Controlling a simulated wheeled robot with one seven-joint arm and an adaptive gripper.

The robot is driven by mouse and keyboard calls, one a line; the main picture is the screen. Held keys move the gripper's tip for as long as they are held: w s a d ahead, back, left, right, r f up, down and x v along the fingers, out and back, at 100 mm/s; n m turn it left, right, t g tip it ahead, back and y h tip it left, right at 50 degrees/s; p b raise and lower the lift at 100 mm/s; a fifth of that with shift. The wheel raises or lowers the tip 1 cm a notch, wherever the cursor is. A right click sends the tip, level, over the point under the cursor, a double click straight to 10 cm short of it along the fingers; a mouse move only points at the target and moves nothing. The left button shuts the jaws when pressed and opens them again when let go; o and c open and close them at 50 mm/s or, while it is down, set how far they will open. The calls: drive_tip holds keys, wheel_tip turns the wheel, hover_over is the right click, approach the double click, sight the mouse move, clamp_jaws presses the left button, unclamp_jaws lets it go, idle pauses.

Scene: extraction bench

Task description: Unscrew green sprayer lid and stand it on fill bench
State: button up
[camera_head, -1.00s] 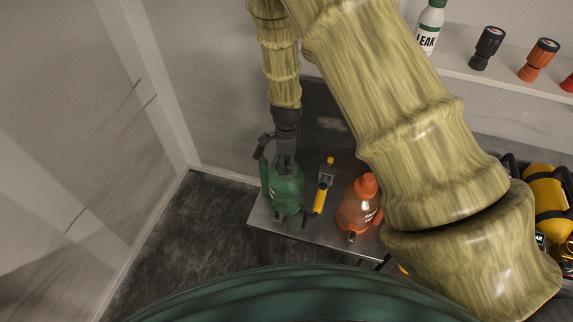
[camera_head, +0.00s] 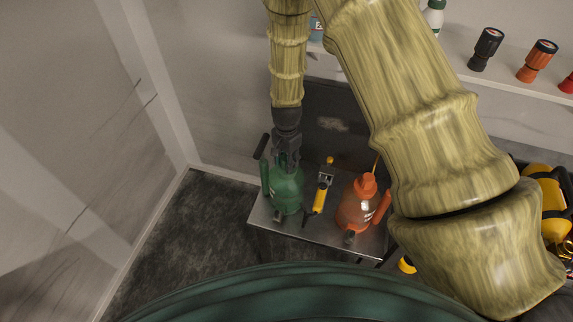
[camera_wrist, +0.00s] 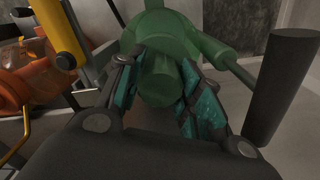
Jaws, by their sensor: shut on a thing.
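The green sprayer (camera_head: 286,196) stands at the left end of a grey metal bench (camera_head: 322,231). My gripper (camera_head: 287,164) reaches down from above onto its top. In the wrist view, the teal finger pads (camera_wrist: 158,92) close from both sides on a green lid (camera_wrist: 160,76). A green arm runs right from near it towards a black handle (camera_wrist: 285,88). Whether the lid is still seated on the sprayer's neck cannot be told, because the fingers hide the joint.
A yellow-and-black tool (camera_head: 319,196) lies just right of the green sprayer. An orange sprayer (camera_head: 354,212) stands farther right. A shelf (camera_head: 510,84) holds a bottle and dark and orange torches. The left wall is close to the bench, with dark floor between.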

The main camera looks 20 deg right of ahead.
drive_tip(key=n, duration=0.8)
drive_tip(key=shift+n+p, duration=0.3)
drive_tip(key=shift+p, duration=0.1)
drive_tip(key=n, duration=0.4)
drive_tip(key=n+p, duration=0.1)
drive_tip(key=n, duration=0.4)
drive_tip(key=o, duration=1.2)
drive_tip(key=shift+c, duration=0.2)
